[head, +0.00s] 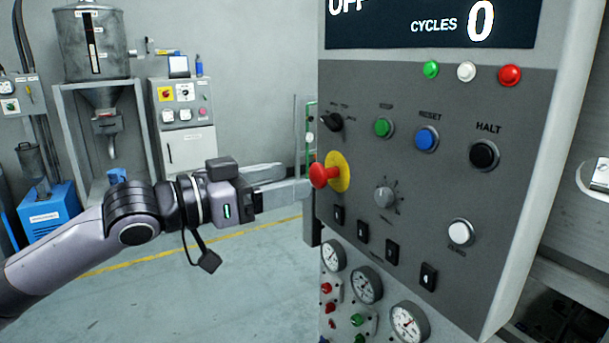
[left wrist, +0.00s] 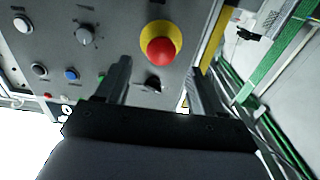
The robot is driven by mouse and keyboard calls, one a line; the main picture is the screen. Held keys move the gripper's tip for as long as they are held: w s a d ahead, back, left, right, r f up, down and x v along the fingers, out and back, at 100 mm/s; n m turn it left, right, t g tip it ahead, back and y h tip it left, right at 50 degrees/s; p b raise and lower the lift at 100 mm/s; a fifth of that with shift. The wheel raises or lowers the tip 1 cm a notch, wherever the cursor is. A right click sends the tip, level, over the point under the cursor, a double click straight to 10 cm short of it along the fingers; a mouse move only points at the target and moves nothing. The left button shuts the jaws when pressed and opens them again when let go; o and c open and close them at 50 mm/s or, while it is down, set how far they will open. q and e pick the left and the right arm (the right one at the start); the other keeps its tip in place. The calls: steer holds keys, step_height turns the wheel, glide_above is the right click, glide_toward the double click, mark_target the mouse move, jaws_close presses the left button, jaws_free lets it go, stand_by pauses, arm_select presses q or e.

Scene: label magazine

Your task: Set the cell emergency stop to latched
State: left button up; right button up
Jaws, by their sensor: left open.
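The emergency stop is a red mushroom button (head: 322,175) on a yellow round collar (head: 342,171), at the left side of the grey control panel (head: 450,105). My left gripper (head: 301,184) is open, with its fingertips just left of the red button in the head view. In the left wrist view the red button (left wrist: 161,51) shows ahead, between and beyond the two open fingers (left wrist: 162,80). Nothing is held. Whether a finger touches the button, and whether it is latched, I cannot tell. My right gripper is not in view.
Close to the stop are a black selector (head: 332,122), a green button (head: 383,127), a blue reset button (head: 427,139) and a grey knob (head: 384,196). A black halt button (head: 484,155) sits further right. Gauges (head: 367,285) are below. The floor at left is open.

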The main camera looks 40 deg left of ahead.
mark_target(313, 174)
arm_select(q)
steer(key=shift+p+x, duration=0.3)
steer(key=shift+x, duration=1.05)
steer(key=shift+w+d, duration=0.25)
steer(key=shift+w, duration=0.45)
